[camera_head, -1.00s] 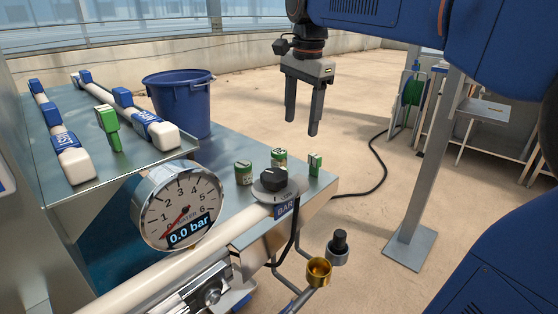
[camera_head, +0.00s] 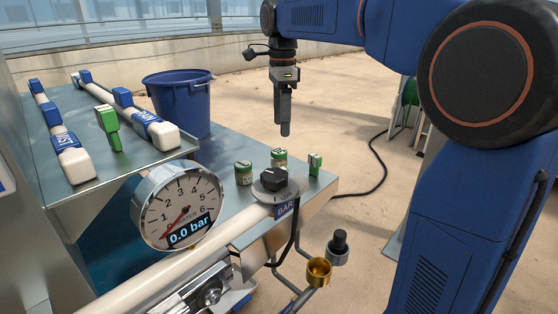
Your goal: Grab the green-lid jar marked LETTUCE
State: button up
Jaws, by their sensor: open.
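Nothing shows between the fingers.
The black knob (camera_head: 274,181) and a small green item (camera_head: 315,164) are close to the jars. A pressure gauge (camera_head: 178,206) reads 0.0 bar. A blue bucket (camera_head: 180,103) stands behind. Bars marked MIST and RAIN (camera_head: 150,128) lie on the left shelf.

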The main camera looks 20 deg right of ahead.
send_over(279, 151)
jog(key=f, duration=0.5)
jog(key=shift+d, duration=0.35)
jog(key=f, duration=0.3)
jog(key=shift+a+f, duration=0.35)
jog(key=shift+f, duration=0.7)
jog(key=c, duration=1.2)
